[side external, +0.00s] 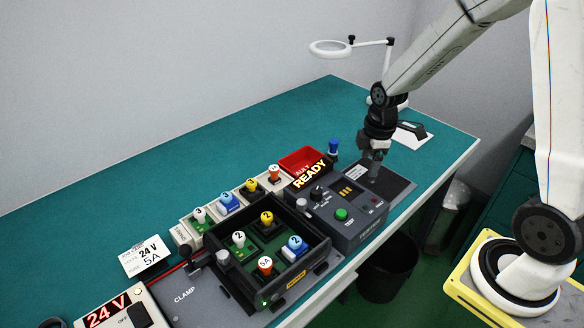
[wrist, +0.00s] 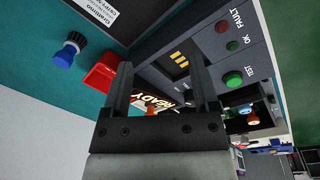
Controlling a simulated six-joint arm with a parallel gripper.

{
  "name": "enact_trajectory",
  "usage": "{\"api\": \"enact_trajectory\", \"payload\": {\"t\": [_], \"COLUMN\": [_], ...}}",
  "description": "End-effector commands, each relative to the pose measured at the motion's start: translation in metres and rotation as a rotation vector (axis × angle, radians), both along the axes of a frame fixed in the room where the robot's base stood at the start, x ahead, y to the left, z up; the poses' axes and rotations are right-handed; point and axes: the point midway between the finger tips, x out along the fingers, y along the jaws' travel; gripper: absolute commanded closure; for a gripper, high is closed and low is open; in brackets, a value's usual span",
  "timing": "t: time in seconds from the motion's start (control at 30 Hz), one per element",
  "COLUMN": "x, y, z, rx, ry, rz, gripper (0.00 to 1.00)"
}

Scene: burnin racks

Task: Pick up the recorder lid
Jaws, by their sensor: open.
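A white flat plate with a black bar-shaped handle (side external: 413,131) lies on the bench at the far right in the side view. It looks like a lid, but I cannot confirm that it is the recorder lid. It is not seen in the wrist view.
The grey tester (side external: 348,222) with a green button stands left of my gripper, by a red bin (side external: 303,158) and a blue-topped post (side external: 333,147). An open black tray (side external: 322,250) holds numbered modules. A ring lamp (side external: 330,48) stands behind. The back left bench is clear.

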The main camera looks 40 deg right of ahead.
Motion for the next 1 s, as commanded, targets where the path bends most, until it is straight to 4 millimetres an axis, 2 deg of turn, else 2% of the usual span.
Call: {"api": "enact_trajectory", "payload": {"t": [0.3,0.5,0.7,1.0], "x": [0.018,0.024,0.026,0.026], "y": [-0.045,-0.068,-0.078,-0.079], "z": [-0.02,-0.03,-0.035,-0.04], "rx": [-0.012,-0.009,-0.007,-0.006], "ry": [0.06,0.085,0.094,0.096], "rz": [0.358,0.546,0.636,0.646], "gripper": [0.23,0.23,0.23,0.23]}}
